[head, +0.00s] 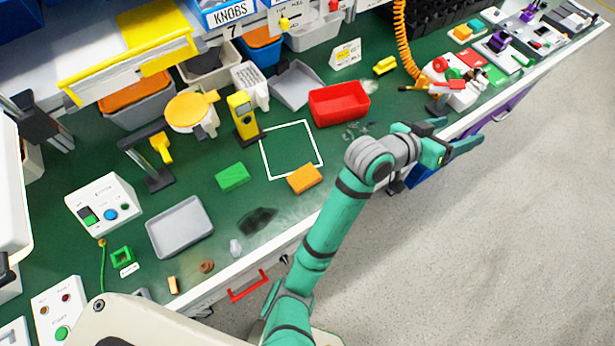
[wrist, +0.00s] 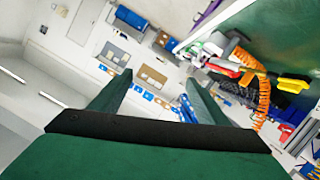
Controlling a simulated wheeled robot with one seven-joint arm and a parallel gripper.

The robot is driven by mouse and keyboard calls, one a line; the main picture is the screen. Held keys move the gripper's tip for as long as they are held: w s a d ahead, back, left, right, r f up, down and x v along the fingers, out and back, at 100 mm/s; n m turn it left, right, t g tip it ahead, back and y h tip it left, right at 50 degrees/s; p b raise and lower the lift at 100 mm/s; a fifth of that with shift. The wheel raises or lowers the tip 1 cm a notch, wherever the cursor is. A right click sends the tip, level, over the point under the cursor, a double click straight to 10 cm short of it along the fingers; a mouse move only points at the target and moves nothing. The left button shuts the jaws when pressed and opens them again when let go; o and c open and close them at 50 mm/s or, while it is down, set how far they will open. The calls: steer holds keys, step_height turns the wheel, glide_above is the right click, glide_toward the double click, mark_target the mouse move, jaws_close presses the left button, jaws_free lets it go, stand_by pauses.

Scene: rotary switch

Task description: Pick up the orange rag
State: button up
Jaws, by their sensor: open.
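The orange rag (head: 304,178) looks like a small, flat, folded orange block. It lies on the green bench top at the lower right corner of a white square outline, near the front edge. My gripper (head: 462,136) is open and empty, well to the right of the rag, out by the bench's front edge. In the wrist view my gripper (wrist: 158,80) points away from the rag, toward the room and the far bench end. The rag does not show in that view.
A green block (head: 232,176), a grey tray (head: 180,227) and a dark stain (head: 258,220) are left of the rag. A red bin (head: 338,103) stands behind it. A yellow meter (head: 243,116) stands upright farther back. My arm passes close right of the rag.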

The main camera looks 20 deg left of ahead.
steer(key=a+f+m+g+y, duration=0.2)
steer(key=a+f+m+g, duration=0.1)
steer(key=a, duration=0.1)
steer(key=g+y, duration=0.8)
steer(key=y, duration=0.1)
glide_above(304, 176)
step_height(304, 176, down, 12)
steer(key=shift+s+d+r, duration=0.1)
steer(key=shift+s+r, duration=0.05)
steer(key=shift+r, duration=0.1)
steer(key=shift+f, duration=3.1)
steer(key=c, duration=1.1)
